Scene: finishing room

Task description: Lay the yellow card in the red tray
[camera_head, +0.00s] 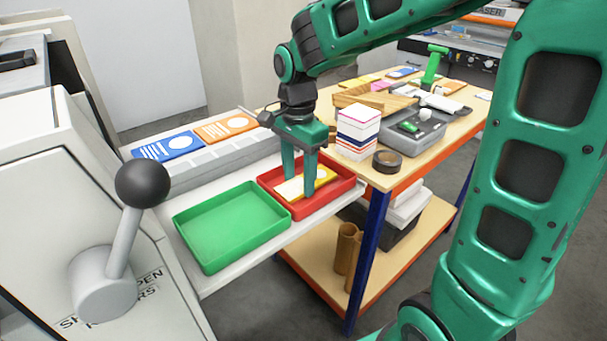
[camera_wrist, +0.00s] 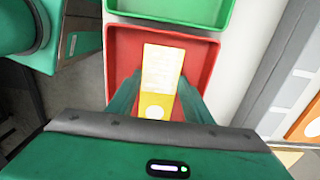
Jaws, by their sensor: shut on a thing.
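The yellow card (camera_head: 322,178) has a white printed panel. It is between the two fingers of my gripper (camera_head: 300,190), which is shut on it, over the red tray. In the wrist view the yellow card (camera_wrist: 158,80) lies lengthwise across the red tray (camera_wrist: 120,75), inside its outline. The red tray (camera_head: 345,190) sits on the light shelf, right of the green tray. I cannot tell whether the card touches the tray floor. The fingers (camera_wrist: 155,110) partly cover the card's near end in the wrist view.
An empty green tray (camera_head: 230,225) stands directly left of the red tray. Behind is a grey rack (camera_head: 220,155) with a blue card (camera_head: 168,147) and an orange card (camera_head: 226,126).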

